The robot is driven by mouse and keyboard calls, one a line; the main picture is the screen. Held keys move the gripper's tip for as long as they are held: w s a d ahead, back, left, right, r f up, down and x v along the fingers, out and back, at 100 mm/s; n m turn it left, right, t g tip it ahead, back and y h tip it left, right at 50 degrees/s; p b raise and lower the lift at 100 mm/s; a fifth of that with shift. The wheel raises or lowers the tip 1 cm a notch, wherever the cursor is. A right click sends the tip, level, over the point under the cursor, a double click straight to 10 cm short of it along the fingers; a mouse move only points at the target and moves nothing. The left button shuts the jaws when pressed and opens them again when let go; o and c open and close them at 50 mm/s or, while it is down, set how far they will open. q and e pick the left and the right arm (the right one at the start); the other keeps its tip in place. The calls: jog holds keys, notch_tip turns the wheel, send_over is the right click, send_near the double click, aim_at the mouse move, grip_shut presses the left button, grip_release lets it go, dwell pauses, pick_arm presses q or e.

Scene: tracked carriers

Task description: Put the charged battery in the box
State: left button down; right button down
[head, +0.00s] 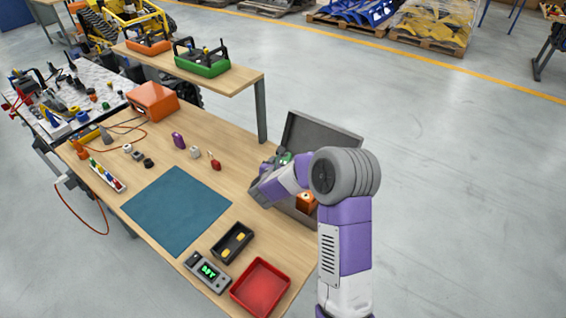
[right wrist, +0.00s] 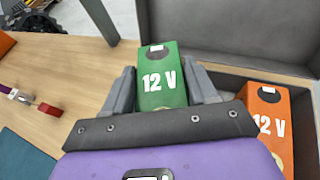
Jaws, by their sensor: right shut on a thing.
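My right gripper (right wrist: 165,92) is shut on a green 12 V battery (right wrist: 163,78), which stands between its two fingers. In the head view the green battery (head: 285,158) shows only in part behind my wrist. The grey box (right wrist: 285,72) has its lid (head: 322,136) open at the back. The held battery is at the box's left side; I cannot tell whether it is inside the rim. An orange 12 V battery (right wrist: 268,118) is in the box on the right, partly hidden in the head view (head: 307,203). My left gripper is not in view.
On the bench are a blue mat (head: 177,209), a tester with a green display (head: 208,271), a black holder with yellow parts (head: 232,243), a red tray (head: 261,287) and small items. A raised shelf (head: 205,88) holds orange and green carriers.

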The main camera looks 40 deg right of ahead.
jog(key=shift+f+b, duration=0.5)
jog(key=shift+f, duration=1.55)
jog(key=shift+f, duration=0.15)
jog(key=shift+c, duration=1.6)
grip_release()
jog(key=shift+f, duration=0.1)
jog(key=shift+s+a+r, duration=0.2)
jog(key=shift+a+r, duration=0.05)
jog(key=p+v, duration=0.1)
jog(key=v, duration=1)
jog(key=shift+s+a, duration=0.15)
jog(key=shift+a, duration=0.05)
